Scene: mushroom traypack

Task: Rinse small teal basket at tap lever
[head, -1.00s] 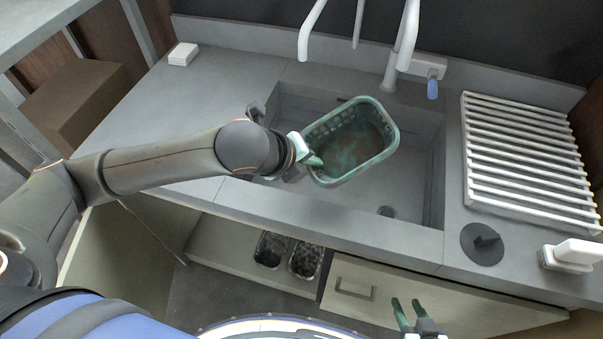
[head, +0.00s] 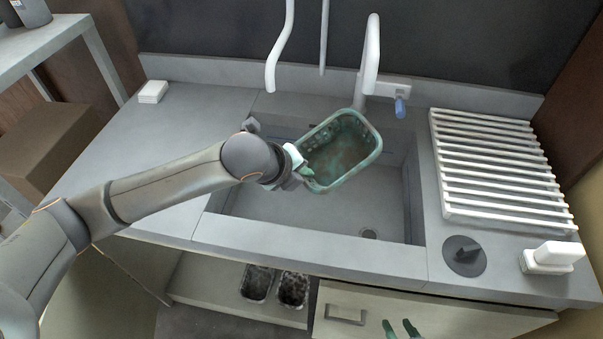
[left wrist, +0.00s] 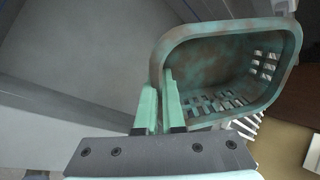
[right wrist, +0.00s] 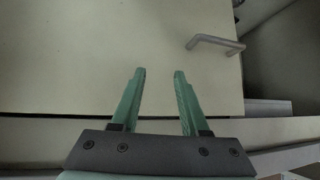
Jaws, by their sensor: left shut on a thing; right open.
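The small teal basket (head: 372,158) is held above the sink (head: 240,205), its open top facing up and towards the head camera. Brown stains show on its inside. My left gripper (head: 306,168) is shut on the basket's rim at its left side. In the left wrist view the fingers (left wrist: 162,105) pinch the rim of the basket (left wrist: 285,62). The white tap (head: 370,60) stands behind the basket, with the blue tap lever (head: 400,107) to its right. No water shows. My right gripper (head: 402,328) is open and empty, low before the drawer front; its fingers (right wrist: 158,95) are apart.
A white slatted rack (head: 490,165) lies right of the sink. A dark round piece (head: 464,256) and a white dispenser (head: 552,257) are at the front right. A white block (head: 153,92) sits at the back left. The left counter is mostly clear.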

